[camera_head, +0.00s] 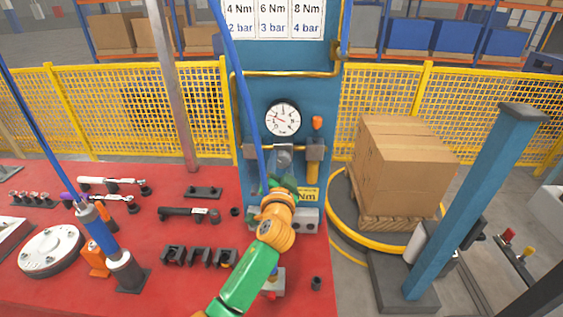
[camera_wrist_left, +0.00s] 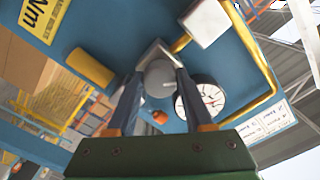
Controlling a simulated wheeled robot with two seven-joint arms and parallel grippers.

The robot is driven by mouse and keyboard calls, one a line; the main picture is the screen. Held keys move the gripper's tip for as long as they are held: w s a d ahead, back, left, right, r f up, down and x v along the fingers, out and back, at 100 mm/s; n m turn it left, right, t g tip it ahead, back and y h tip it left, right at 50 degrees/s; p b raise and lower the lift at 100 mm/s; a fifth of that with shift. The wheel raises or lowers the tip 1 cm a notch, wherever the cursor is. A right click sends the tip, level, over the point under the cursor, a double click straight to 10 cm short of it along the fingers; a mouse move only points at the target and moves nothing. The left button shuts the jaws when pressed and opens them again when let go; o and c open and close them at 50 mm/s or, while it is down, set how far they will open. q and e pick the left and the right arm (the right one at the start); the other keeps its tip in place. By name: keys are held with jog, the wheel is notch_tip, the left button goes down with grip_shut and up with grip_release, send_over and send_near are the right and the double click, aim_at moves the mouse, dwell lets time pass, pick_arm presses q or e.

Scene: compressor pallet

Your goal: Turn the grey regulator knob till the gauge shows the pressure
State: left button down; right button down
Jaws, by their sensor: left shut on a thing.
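The grey regulator knob (camera_head: 284,157) is on the blue panel just below the round white gauge (camera_head: 283,119). My left gripper (camera_head: 281,176) reaches up to the knob from below, its arm partly covering the panel. In the left wrist view my fingers (camera_wrist_left: 160,83) stand on both sides of the grey knob (camera_wrist_left: 159,74) and are shut on it. The gauge also shows there (camera_wrist_left: 201,98), beside the right finger. In the head view its needle looks tilted to the left; the exact reading is too small to tell. My right gripper is not in view.
A chart (camera_head: 272,19) above pairs 4, 6 and 8 Nm with 2, 3 and 4 bar. A yellow pipe (camera_head: 290,73) and an orange-red part (camera_head: 317,122) are near the gauge. The red table (camera_head: 150,235) holds tools at left; a cardboard box (camera_head: 403,160) stands right.

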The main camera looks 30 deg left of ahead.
pick_arm(q)
jog(key=shift+r+m, duration=0.1)
jog(key=shift+m, duration=0.3)
jog(key=shift+c, duration=1.4)
grip_release()
jog(key=b+v, duration=0.1)
jog(key=v, duration=0.6)
jog(key=shift+b, duration=0.35)
